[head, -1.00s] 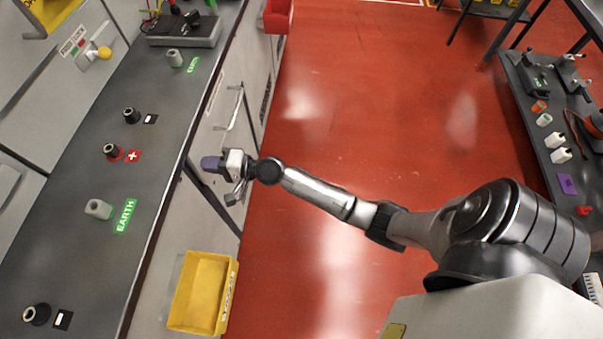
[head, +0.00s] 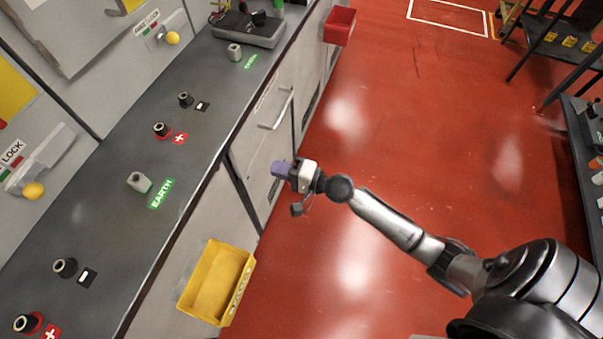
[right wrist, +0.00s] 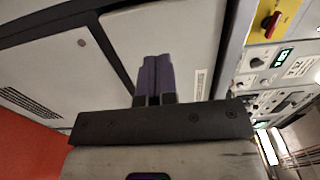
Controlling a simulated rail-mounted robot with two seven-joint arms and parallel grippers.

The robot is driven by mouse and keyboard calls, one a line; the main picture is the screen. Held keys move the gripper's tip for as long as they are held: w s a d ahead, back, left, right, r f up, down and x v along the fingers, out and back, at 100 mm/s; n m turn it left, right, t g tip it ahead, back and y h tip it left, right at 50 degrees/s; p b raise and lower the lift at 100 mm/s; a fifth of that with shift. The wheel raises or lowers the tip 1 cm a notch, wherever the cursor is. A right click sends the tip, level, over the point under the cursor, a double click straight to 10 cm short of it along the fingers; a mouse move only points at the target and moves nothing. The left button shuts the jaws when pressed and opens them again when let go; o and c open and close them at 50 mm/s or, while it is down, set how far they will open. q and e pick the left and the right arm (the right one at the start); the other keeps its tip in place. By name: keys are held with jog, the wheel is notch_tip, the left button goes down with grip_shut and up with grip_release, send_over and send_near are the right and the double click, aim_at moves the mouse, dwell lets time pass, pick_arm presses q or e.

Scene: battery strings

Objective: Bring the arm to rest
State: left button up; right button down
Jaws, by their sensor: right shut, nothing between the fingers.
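My right arm reaches in from the lower right of the head view. Its right gripper (head: 281,169) is over the red floor, close to the front edge of the grey bench. In the right wrist view the purple fingers of the gripper (right wrist: 154,78) are together, with nothing between them. Grey cabinet panels (right wrist: 172,40) show beyond the fingertips; I cannot tell the exact gap. My left gripper does not show.
The grey bench (head: 95,235) carries black terminals, a green EARTH label (head: 160,194) and a grey tester (head: 250,28). A yellow bin (head: 217,283) and a red bin (head: 340,25) hang at its front. A dark cart (head: 590,140) stands at right. The red floor (head: 430,130) between is clear.

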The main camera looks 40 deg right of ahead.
jog(key=v, duration=0.5)
jog(key=shift+b, duration=0.35)
